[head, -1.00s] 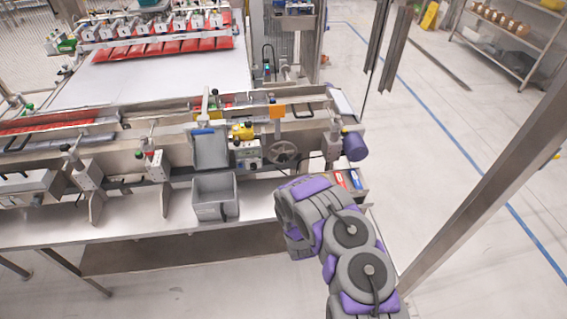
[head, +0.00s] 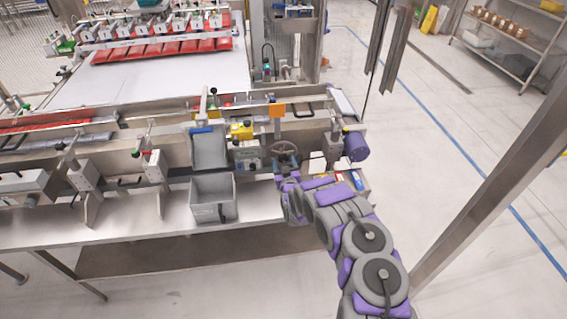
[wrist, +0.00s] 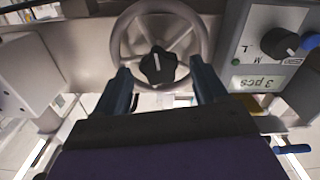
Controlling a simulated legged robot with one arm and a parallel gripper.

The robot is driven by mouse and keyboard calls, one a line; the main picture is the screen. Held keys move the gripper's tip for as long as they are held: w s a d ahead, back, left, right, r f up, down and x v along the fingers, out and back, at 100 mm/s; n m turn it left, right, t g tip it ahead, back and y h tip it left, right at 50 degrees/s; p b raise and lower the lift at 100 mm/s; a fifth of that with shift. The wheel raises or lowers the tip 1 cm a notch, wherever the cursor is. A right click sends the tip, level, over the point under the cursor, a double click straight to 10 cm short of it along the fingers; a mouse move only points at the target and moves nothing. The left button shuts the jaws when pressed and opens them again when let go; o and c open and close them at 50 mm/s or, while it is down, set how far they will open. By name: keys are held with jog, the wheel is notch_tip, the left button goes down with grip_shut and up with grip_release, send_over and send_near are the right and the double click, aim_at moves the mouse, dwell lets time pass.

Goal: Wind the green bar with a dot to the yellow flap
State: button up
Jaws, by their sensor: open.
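A grey handwheel (head: 284,151) is on the front of the machine. In the wrist view the handwheel (wrist: 200,30) has a black star-shaped knob (wrist: 158,66) with a white line at its middle. My gripper (wrist: 160,68) is open, its two dark fingers apart on either side of the knob; contact cannot be told. In the head view my gripper (head: 286,175) is just below the wheel, its fingertips unclear. A yellow part (head: 241,131) is left of the wheel, and an orange plate (head: 277,110) is above it. I cannot make out a green bar with a dot.
Grey bins (head: 213,198) stand left of my arm. A purple-grey cylinder (head: 356,146) is to the right. Open floor (head: 440,150) lies further right.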

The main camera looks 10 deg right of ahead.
jog(key=shift+w, duration=0.7)
jog(key=shift+c, duration=0.4)
jog(key=c, duration=1)
jog(key=shift+r+m+p, duration=0.2)
jog(key=shift+m+p, duration=0.4)
jog(key=shift+p, duration=0.3)
jog(key=shift+m+p, duration=0.3)
jog(key=shift+m, duration=0.1)
jog(key=o, duration=1.1)
jog(key=shift+f, duration=0.1)
